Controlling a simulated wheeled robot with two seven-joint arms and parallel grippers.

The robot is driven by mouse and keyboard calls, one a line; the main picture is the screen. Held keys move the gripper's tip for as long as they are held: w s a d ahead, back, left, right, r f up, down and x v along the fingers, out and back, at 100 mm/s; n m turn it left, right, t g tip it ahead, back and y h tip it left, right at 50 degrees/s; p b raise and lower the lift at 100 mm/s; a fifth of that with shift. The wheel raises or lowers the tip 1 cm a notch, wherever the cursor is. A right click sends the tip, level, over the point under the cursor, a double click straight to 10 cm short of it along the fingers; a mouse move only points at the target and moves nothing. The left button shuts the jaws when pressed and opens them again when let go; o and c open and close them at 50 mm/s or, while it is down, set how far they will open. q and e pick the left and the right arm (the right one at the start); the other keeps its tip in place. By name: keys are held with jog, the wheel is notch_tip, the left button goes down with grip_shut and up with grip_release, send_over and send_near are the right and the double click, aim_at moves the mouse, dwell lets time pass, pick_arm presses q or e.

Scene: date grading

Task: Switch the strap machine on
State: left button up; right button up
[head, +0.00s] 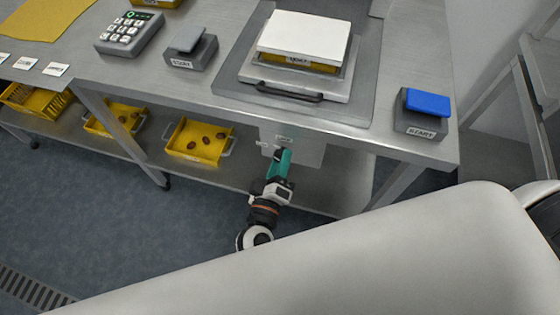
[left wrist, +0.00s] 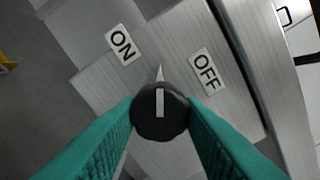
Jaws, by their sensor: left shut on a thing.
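The strap machine's switch is a round black knob (left wrist: 160,112) with a white pointer, on a grey metal panel (left wrist: 150,30). The panel (head: 308,150) hangs under the front edge of the table in the head view. The ON label (left wrist: 122,44) is upper left of the knob and the OFF label (left wrist: 207,70) upper right in the left wrist view. The pointer points straight up there, between the two labels. My left gripper (head: 281,157) has its teal fingers (left wrist: 160,125) shut on the knob, one on each side. My right gripper is not in view.
Above the panel, a machine with a white top plate (head: 305,36) and dark handle (head: 289,92) stands on the table. A blue-topped START box (head: 420,118) is right, a grey START box (head: 190,50) left. Yellow trays (head: 197,155) with dates sit on the lower shelf.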

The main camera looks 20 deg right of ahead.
pick_arm(q)
jog(key=n+b, duration=0.1)
jog(key=n, duration=0.5)
jog(key=shift+n, duration=0.3)
dwell(0.4)
jog(key=o, duration=1)
jog(key=shift+s, duration=0.1)
jog(key=v, duration=1.2)
